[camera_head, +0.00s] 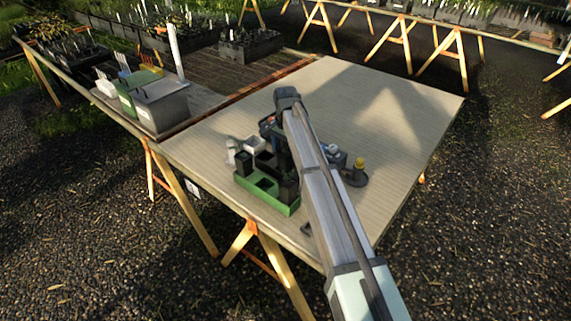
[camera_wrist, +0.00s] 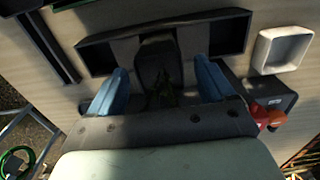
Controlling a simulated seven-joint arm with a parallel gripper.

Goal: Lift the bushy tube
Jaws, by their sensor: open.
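In the wrist view a dark square tube (camera_wrist: 157,62) stands between the two blue fingers of my gripper (camera_wrist: 159,88). The fingers are apart, one on each side of it, with gaps to the tube. Thin dark greenery shows at its near side, in shadow; I cannot tell how bushy it is. In the head view my arm hides most of the gripper and what lies beneath it. A green tray (camera_head: 267,201) with black square tubes (camera_head: 244,163) stands just left of my arm.
A white square pot (camera_wrist: 284,50) and red items (camera_wrist: 268,115) lie to the right. In the head view a yellow-topped dark item (camera_head: 357,173) stands right of my arm. The table's (camera_head: 385,115) far right is clear.

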